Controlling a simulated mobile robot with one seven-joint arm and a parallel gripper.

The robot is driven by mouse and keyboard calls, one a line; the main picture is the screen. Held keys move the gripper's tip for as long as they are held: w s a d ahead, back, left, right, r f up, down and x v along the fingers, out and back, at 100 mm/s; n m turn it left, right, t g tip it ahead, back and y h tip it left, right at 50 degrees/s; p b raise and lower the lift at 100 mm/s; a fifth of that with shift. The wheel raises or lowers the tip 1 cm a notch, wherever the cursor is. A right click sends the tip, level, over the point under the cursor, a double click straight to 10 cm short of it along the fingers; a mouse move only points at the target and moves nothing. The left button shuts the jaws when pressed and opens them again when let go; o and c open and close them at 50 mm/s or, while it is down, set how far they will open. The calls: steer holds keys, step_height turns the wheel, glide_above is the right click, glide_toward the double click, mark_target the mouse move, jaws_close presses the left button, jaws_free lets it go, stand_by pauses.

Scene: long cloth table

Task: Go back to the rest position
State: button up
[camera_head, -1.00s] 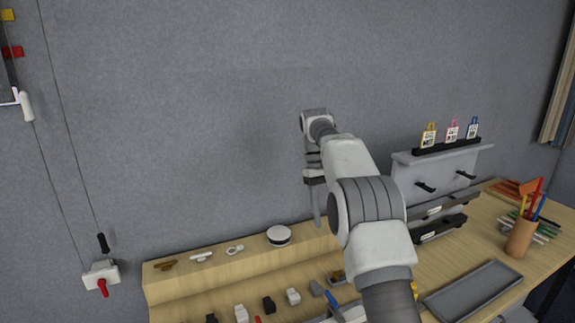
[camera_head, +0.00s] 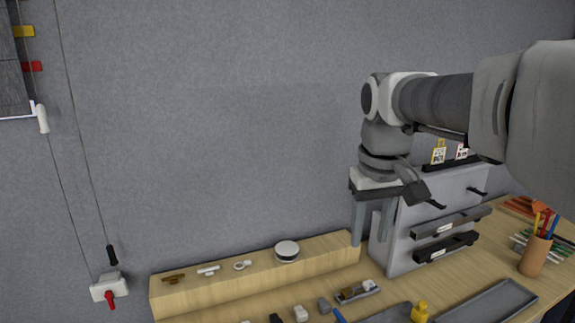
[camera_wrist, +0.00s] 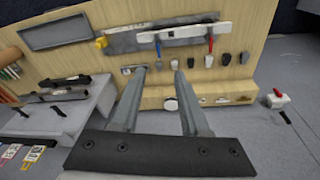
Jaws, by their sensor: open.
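My gripper (camera_head: 372,238) is in the middle right of the head view, pointing down, with its two fingers apart and nothing between them. It is in front of the left side of the grey drawer unit (camera_head: 412,222) and above the table (camera_head: 400,278). In the wrist view my gripper (camera_wrist: 158,80) shows both fingers spread, with wooden tabletop and a few small items beyond them. My forearm hides part of the drawer unit's top and the wall at the right.
A wooden ledge (camera_head: 225,291) carries a round white-and-dark puck (camera_head: 287,250) and small parts. A pencil cup (camera_head: 534,256) and grey tray (camera_head: 495,303) stand right. A white box with a red handle (camera_head: 108,288) hangs on the wall at left. The wall's middle is clear.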

steer(key=s+f+m+t, duration=0.1)
steer(key=s+f+t, duration=0.2)
steer(key=s+f, duration=0.4)
steer(key=s, duration=0.9)
steer(key=shift+s+f+m+t, duration=0.15)
steer(key=shift+f+m+t, duration=0.05)
steer(key=shift+m+t, duration=0.1)
